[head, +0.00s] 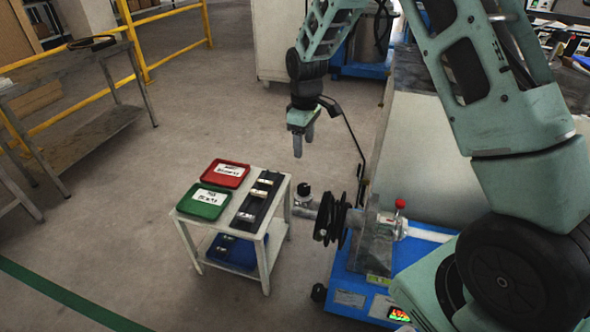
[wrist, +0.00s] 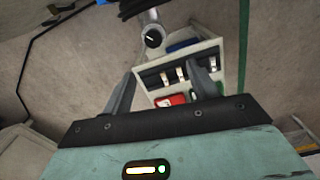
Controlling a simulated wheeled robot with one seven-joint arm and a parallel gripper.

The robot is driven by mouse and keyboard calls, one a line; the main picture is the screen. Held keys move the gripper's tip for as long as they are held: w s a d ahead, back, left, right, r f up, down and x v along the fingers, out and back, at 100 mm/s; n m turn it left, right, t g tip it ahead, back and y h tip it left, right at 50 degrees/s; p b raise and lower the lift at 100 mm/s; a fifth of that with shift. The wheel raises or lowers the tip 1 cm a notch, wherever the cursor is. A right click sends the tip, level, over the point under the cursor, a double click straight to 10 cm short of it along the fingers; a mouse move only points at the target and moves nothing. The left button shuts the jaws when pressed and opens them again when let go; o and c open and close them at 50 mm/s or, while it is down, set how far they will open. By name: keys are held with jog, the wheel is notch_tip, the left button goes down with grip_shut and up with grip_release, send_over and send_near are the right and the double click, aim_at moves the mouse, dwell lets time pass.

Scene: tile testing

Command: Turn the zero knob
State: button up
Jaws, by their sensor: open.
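A round black knob (head: 304,189), which looks like the zero knob, sits on a grey fitting at the left end of the test rig. In the wrist view the knob (wrist: 153,38) shows a white pointer mark on its dark face. My gripper (head: 304,146) hangs above the knob with its fingers pointing down, clear of it. In the wrist view my gripper (wrist: 163,68) has its two fingers spread with nothing between them. The knob appears beyond the fingertips, toward the top of that view.
A small white table (head: 264,250) holds a red tray (head: 212,174), a green tray (head: 189,205) and a dark strip with tiles. A black bellows (head: 330,221) and a red-topped lever (head: 400,205) are on the rig.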

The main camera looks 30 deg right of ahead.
aim_at(304, 187)
jog(key=f+b, duration=0.1)
jog(key=f, duration=0.5)
jog(key=f+b, duration=0.2)
jog(key=f, duration=0.3)
jog(key=w+d+f+b, duration=0.1)
jog(key=f+b, duration=0.1)
jog(key=f, duration=0.4)
jog(key=shift+w+f, duration=0.1)
jog(key=shift+f, duration=0.25)
jog(key=c, duration=1)
